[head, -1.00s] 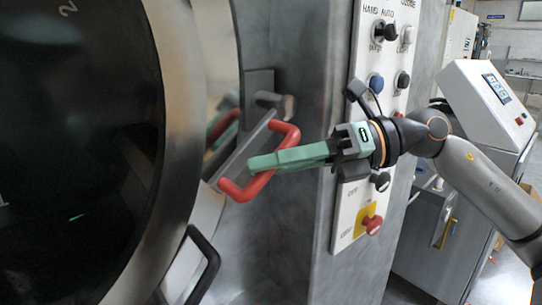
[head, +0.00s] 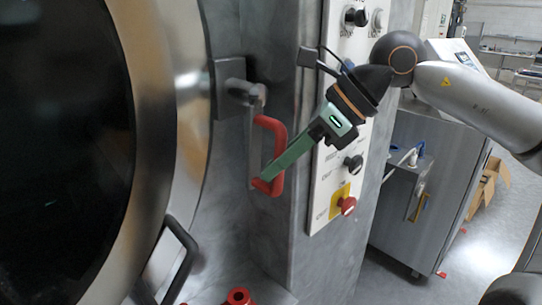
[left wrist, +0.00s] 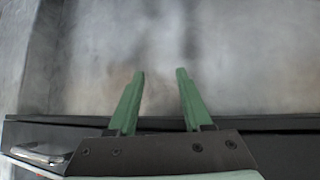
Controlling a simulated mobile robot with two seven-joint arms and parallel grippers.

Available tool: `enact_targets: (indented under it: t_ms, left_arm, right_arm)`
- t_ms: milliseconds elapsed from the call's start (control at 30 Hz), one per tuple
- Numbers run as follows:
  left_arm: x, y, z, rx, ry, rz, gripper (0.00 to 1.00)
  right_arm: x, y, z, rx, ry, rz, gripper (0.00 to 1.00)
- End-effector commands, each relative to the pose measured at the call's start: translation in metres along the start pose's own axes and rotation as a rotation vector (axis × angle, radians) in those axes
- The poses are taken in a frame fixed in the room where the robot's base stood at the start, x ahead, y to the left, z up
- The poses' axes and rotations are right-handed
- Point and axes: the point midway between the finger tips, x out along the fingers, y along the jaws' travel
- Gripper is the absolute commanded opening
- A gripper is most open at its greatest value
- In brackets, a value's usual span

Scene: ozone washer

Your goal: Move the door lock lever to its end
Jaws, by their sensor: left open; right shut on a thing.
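The door lock lever is a red U-shaped handle (head: 279,135) on a metal arm at the right rim of the round door (head: 110,150). It hangs close to vertical below its grey pivot (head: 243,90). My right gripper (head: 264,183) comes from the upper right, with its green fingers shut on the lower part of the red handle. The fingers hide part of the handle's lower end. My left gripper (left wrist: 160,75) shows only in the left wrist view; its two green fingers are apart with nothing between them, facing a blurred grey surface.
A control panel (head: 322,180) with knobs and a red emergency button (head: 347,205) stands right behind my right gripper. A black door handle (head: 185,260) is at the lower left. A red fitting (head: 238,298) shows at the bottom. A grey cabinet (head: 425,185) stands to the right.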

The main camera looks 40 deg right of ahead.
Motion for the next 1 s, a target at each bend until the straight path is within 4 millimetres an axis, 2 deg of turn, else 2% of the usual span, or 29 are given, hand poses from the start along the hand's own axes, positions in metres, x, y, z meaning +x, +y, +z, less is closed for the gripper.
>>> enact_targets:
  t_ms: [733, 767, 1000]
  left_arm:
    - [-0.0037, -0.0004, -0.0028, 0.000, -0.004, -0.001, 0.50]
    - [-0.0037, -0.0004, -0.0028, 0.000, -0.004, -0.001, 0.50]
    - [-0.0037, -0.0003, -0.0026, 0.000, -0.004, -0.001, 0.50]
  right_arm:
    - [-0.0035, -0.0075, -0.0032, -0.054, 0.053, -0.063, 0.00]
    - [-0.0035, -0.0076, -0.0032, -0.054, 0.053, -0.063, 0.23]
    - [-0.0033, -0.0072, -0.0030, -0.052, 0.052, -0.061, 0.51]
